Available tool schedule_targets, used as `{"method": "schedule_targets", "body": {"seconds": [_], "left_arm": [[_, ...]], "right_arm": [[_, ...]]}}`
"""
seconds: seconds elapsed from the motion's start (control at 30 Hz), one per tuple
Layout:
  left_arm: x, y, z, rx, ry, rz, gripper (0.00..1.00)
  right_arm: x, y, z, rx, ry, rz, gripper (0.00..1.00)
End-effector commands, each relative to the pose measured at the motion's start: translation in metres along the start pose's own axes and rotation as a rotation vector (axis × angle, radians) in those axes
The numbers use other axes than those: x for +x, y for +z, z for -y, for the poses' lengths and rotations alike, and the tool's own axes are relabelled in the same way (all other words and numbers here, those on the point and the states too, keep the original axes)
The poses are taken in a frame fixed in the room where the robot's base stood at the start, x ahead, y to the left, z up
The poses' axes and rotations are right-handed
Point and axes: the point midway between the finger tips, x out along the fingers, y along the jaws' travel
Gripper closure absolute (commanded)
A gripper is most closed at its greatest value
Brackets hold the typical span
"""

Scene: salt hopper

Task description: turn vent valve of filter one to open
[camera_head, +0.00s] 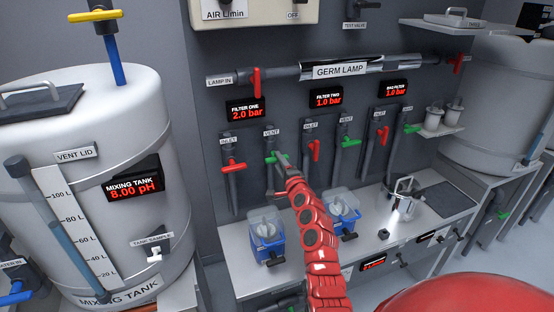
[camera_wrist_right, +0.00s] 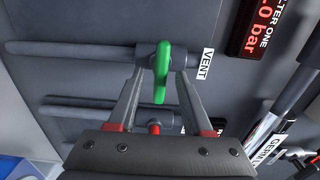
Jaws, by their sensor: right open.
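The vent valve of filter one has a green handle (camera_head: 277,157) on a grey vertical pipe below the VENT label (camera_head: 271,132). In the right wrist view, the green handle (camera_wrist_right: 161,72) lies crosswise to its pipe (camera_wrist_right: 80,49). My right gripper (camera_head: 281,163) reaches the valve from the front. In the wrist view, my right gripper's fingers (camera_wrist_right: 160,82) stand open on either side of the handle, with gaps visible. The filter one display (camera_head: 246,110) reads 2.0 bar. My left gripper is not in view.
Filter one's red inlet handle (camera_head: 233,166) is just left. Filter two's red inlet handle (camera_head: 315,150) is close on the right. Blue filter housings (camera_head: 267,243) stand on the bench (camera_head: 232,270) below. The mixing tank (camera_head: 85,130) fills the left.

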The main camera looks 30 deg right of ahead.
Motion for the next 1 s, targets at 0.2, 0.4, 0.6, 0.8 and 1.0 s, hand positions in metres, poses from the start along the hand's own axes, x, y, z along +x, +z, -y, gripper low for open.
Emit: {"method": "schedule_targets", "body": {"seconds": [0.2,0.4,0.6,0.8,1.0], "left_arm": [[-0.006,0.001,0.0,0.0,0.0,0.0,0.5],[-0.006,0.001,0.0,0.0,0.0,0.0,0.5],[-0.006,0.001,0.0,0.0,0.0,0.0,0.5],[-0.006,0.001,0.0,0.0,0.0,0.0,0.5],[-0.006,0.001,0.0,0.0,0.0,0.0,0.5]], "right_arm": [[0.021,0.0,0.001,-0.001,-0.004,-0.001,0.5],[0.026,0.0,0.0,0.0,-0.002,-0.001,0.5],[0.026,0.0,0.0,0.0,-0.002,-0.001,0.5],[0.026,0.0,0.0,0.0,-0.002,-0.001,0.84],[0.026,0.0,0.0,0.0,-0.002,-0.001,1.0]]}}
